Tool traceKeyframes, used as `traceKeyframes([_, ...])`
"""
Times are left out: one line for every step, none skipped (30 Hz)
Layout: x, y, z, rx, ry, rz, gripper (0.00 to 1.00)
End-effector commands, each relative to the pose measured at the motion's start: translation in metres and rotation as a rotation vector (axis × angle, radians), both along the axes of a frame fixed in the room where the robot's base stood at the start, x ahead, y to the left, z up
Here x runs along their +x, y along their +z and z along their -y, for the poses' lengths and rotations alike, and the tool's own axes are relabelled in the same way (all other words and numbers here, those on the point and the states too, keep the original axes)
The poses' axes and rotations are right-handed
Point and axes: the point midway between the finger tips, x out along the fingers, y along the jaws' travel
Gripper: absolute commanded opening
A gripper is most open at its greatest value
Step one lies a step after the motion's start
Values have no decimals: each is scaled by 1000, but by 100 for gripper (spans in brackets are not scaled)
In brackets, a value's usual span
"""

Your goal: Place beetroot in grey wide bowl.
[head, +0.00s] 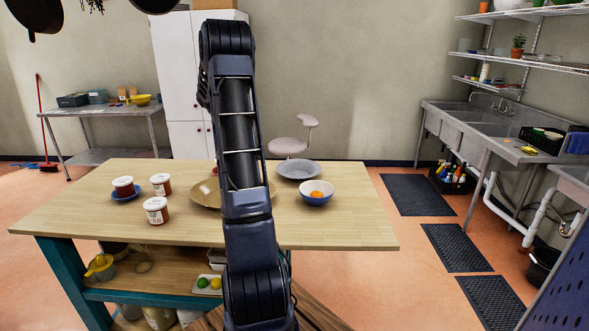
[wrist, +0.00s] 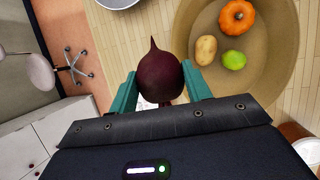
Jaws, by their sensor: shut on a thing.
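In the wrist view the dark purple beetroot (wrist: 160,76) sits between the teal fingers of my gripper (wrist: 160,84), which is shut on it. Its pointed tip faces the top of the picture. A grey wide bowl (head: 298,169) stands on the far part of the wooden table, right of my arm in the head view. Part of a grey dish, likely this bowl, shows at the top edge of the wrist view (wrist: 116,3). It is apart from the beetroot. My arm hides the gripper in the head view.
A tan bowl (wrist: 283,88) holds a small pumpkin, a potato and a lime, right of the gripper. A blue-and-white bowl (head: 317,199) with an orange item stands near the grey bowl. Three lidded jars (head: 156,211) stand at left. The table's right end (head: 360,225) is clear.

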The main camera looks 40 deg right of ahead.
Motion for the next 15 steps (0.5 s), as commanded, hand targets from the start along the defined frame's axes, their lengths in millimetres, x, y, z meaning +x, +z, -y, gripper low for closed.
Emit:
traceKeyframes([-6, 0, 25, 1, -15, 1, 24])
traceKeyframes([-9, 0, 38, 1, -20, 1, 24])
traceKeyframes([-13, 0, 55, 1, -26, 1, 24])
traceKeyframes([-17, 0, 68, 2, -30, 0, 24])
traceKeyframes([-20, 0, 81, 2, -35, 2, 24])
traceKeyframes([-26, 0, 98, 2, -40, 2, 24])
traceKeyframes([-30, 0, 111, 2, -45, 1, 24])
traceKeyframes([-34, 1, 123, 1, -49, 2, 24])
traceKeyframes([-41, 1, 140, 1, -56, 1, 24])
traceKeyframes([-46, 0, 151, 0, -60, 0, 24])
traceKeyframes([-51, 0, 163, 1, -64, 0, 24])
traceKeyframes([-58, 1, 178, -1, -69, 0, 24])
traceKeyframes([-63, 1, 190, -1, -73, 0, 24])
traceKeyframes([-68, 1, 199, -2, -76, 0, 24])
traceKeyframes([-75, 1, 212, -3, -80, -1, 24])
